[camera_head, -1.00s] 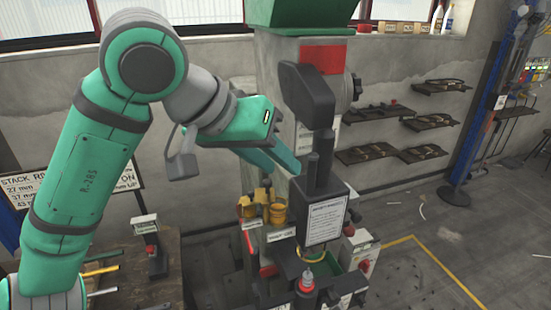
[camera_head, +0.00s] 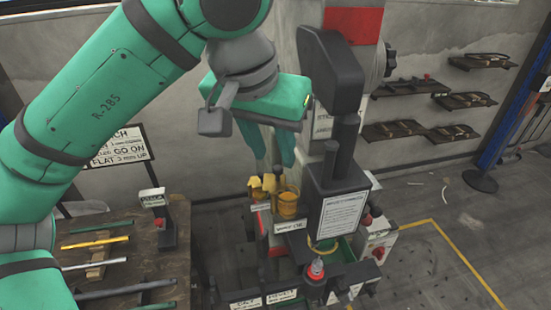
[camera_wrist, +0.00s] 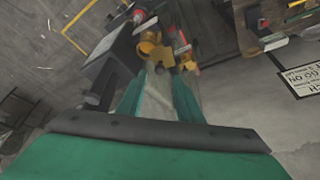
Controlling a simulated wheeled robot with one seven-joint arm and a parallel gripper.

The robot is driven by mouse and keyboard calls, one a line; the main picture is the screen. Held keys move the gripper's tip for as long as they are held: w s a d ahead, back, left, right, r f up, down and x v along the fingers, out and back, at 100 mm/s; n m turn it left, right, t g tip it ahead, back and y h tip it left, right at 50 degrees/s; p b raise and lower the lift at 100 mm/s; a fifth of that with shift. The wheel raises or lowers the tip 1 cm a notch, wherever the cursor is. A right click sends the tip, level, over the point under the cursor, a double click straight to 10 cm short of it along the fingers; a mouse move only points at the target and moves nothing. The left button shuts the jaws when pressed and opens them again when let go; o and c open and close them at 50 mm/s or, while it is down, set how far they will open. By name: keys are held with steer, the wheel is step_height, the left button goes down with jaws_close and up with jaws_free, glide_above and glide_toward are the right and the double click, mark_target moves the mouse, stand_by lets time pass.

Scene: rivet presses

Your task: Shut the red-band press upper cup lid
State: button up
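The press with the red band (camera_head: 352,24) stands at the centre of the head view. Yellow cups (camera_head: 288,204) sit on its left side, above a small white label. Smaller upright yellow parts (camera_head: 262,187) stand just left of and behind the front cup. Which part is the upper cup's lid, and how far open it is, I cannot tell. My gripper (camera_head: 271,160) points down just above these parts, its green fingers apart. In the wrist view my gripper (camera_wrist: 158,78) is open and empty, with the yellow cups (camera_wrist: 150,42) just beyond the fingertips.
The press's dark upright block with a notice (camera_head: 338,215) stands close right of the cups. A wooden bench (camera_head: 130,240) with coloured rods is at left. Open floor lies at right, within yellow lines.

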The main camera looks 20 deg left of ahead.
mark_target(277, 167)
steer(key=shift+x, duration=1.2)
steer(key=shift+w+f, duration=0.15)
steer(key=shift+f, duration=0.55)
steer(key=shift+c, duration=0.4)
jaws_close()
